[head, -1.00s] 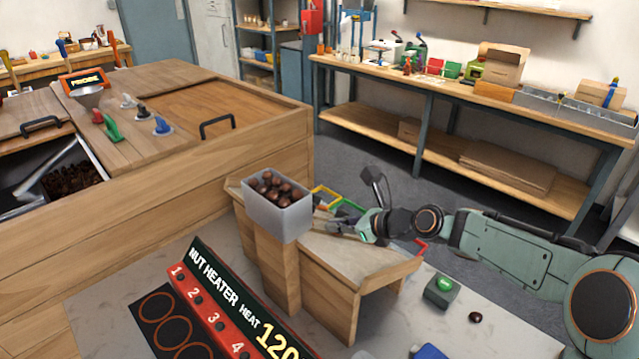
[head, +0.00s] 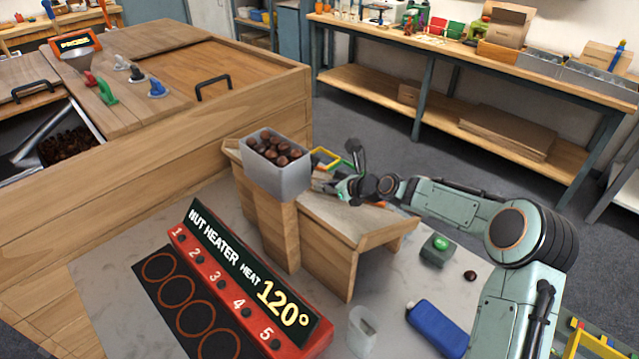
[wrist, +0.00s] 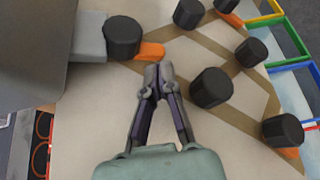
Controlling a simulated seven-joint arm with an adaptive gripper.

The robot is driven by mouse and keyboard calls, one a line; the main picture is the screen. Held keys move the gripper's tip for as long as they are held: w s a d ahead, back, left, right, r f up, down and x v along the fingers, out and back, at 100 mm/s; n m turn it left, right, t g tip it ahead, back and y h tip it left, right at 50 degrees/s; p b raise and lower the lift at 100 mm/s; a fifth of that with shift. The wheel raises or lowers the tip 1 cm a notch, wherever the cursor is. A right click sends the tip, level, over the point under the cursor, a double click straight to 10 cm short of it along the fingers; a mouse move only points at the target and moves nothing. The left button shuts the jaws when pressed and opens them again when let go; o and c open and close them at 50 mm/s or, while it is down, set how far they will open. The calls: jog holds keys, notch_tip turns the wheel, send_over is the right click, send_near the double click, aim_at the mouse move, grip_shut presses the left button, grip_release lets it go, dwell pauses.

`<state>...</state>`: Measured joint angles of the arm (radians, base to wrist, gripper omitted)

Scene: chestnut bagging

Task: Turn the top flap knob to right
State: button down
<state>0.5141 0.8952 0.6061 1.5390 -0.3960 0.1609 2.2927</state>
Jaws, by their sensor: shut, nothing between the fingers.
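The sorting board (wrist: 185,120) in the wrist view carries several black knobs, some with orange flaps showing beside them. One black knob (wrist: 123,37) stands at upper left beside a grey block, with an orange flap (wrist: 151,50) pointing right from it. My gripper (wrist: 158,68) is shut and empty, its fingertips just below that flap; I cannot tell whether they touch. Other black knobs (wrist: 210,87) stand right of the fingers. In the head view my gripper (head: 328,186) is over the wooden sloped stand, right of the grey bin; the knobs are hidden there.
The grey bin (head: 277,178) of chestnuts stands on a wooden post beside the stand (head: 325,240). Coloured-rim trays (wrist: 290,62) line the board's far side. The nut heater (head: 235,285), a green button box (head: 436,250) and a blue bottle (head: 438,328) are nearer.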

jog(key=shift+w+a, duration=0.35)
jog(key=shift+a, duration=0.05)
jog(key=shift+w+f+n+g+y, duration=0.15)
jog(key=shift+w+n+g+y, duration=0.15)
jog(key=shift+n+y, duration=0.45)
